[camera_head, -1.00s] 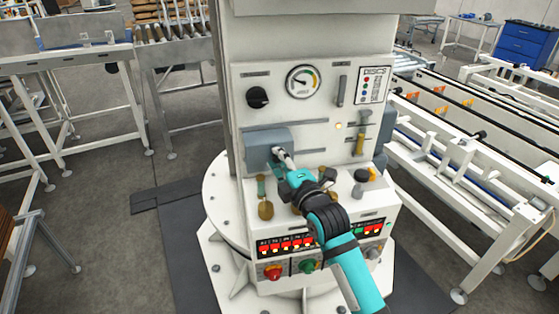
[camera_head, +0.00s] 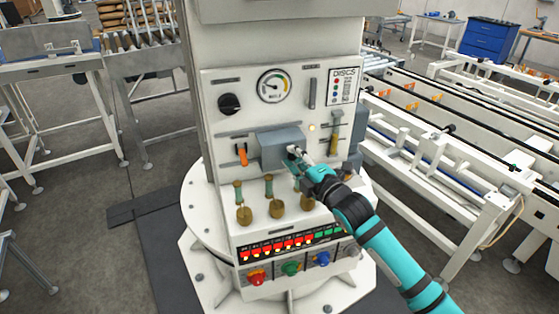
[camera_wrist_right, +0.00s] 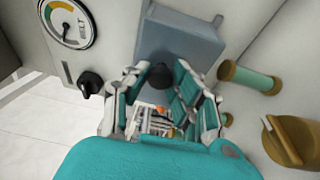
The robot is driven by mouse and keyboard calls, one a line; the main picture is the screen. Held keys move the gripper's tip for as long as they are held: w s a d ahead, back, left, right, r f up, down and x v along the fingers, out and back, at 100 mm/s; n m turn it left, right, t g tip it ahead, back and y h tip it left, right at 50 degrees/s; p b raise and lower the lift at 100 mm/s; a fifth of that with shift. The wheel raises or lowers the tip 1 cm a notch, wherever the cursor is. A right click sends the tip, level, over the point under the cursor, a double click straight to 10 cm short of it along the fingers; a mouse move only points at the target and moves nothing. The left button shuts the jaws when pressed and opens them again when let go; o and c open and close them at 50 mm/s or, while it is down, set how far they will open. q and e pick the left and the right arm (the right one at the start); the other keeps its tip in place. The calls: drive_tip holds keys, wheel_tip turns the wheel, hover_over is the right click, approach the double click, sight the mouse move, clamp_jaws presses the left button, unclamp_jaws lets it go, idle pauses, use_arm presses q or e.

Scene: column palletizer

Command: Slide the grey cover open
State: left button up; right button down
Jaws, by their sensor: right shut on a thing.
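The grey cover (camera_head: 278,140) sits on the front panel of the white column, below the gauge. It stands to the right of an orange lever (camera_head: 242,154), which is uncovered. My right gripper (camera_head: 296,153) is shut on the cover's dark knob. In the right wrist view the cover (camera_wrist_right: 180,42) fills the upper middle, and the black knob (camera_wrist_right: 161,75) sits between the fingers of my right gripper (camera_wrist_right: 163,85). The fingers partly hide the knob's sides. My left gripper is not in view.
A black dial (camera_head: 230,104) and a round gauge (camera_head: 275,86) are above the cover. Brass levers with green grips (camera_head: 239,192) stand below it. A yellow-handled slider (camera_head: 334,140) is to the right. Red, green and blue knobs line the lower front (camera_head: 290,268).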

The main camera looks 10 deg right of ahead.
drive_tip(key=shift+f, duration=0.1)
drive_tip(key=c, duration=1.1)
unclamp_jaws()
drive_tip(key=shift+o, duration=0.2)
drive_tip(key=v, duration=1.2)
